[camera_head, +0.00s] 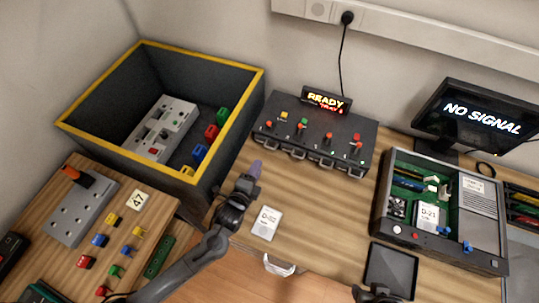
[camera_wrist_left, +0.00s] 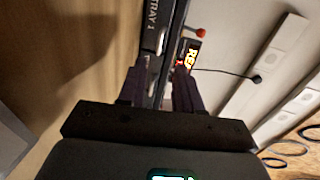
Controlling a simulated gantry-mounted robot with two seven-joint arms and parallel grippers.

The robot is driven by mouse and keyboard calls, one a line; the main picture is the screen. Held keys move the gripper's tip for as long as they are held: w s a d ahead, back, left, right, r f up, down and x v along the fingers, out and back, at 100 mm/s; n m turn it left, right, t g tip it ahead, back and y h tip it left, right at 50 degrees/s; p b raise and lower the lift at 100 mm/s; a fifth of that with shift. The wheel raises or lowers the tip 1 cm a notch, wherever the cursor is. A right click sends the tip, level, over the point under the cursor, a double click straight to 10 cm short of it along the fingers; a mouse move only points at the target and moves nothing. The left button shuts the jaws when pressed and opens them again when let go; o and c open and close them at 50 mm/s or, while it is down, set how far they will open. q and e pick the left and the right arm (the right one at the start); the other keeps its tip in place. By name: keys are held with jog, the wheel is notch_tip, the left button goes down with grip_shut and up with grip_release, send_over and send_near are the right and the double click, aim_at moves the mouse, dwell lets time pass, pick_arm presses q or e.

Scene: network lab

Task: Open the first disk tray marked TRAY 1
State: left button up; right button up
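The dark disk unit (camera_head: 315,132) stands against the back wall with several grey handles along its front and coloured switches on top. A lit READY sign (camera_head: 326,100) stands behind it, with smaller red text. In the left wrist view the TRAY 1 label (camera_wrist_left: 152,14) shows on a tray front, which looks closed. My left gripper (camera_head: 256,168) is just in front of the unit's left end. In the left wrist view its fingers (camera_wrist_left: 157,74) are apart, pointing at the front below the label; contact is unclear. A dark part of my right arm (camera_head: 378,293) shows at the bottom edge; its fingers are unclear.
A yellow-rimmed bin (camera_head: 262,85) stands close left of my left gripper. A D-02 card (camera_head: 266,223) lies on the table near the arm. An open case (camera_head: 445,210) and a NO SIGNAL monitor (camera_head: 483,115) stand right. Table before the unit is mostly clear.

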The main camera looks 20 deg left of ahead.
pick_arm(q)
jog(key=shift+w+d+f, duration=0.15)
jog(key=shift+w+d, duration=0.05)
jog(key=shift+w, duration=0.25)
jog(key=b+x, duration=0.1)
jog(key=x, duration=0.6)
jog(key=shift+w+d, duration=0.15)
jog(key=shift+w, duration=0.1)
jog(key=shift+b+x, duration=0.45)
jog(key=shift+x, duration=0.5)
pick_arm(e)
jog(key=shift+d+f, duration=0.25)
jog(key=shift+f, duration=0.25)
jog(key=shift+d+f, duration=0.25)
jog(key=shift+f, duration=0.25)
pick_arm(q)
grip_shut()
pick_arm(e)
jog(key=shift+a, duration=0.1)
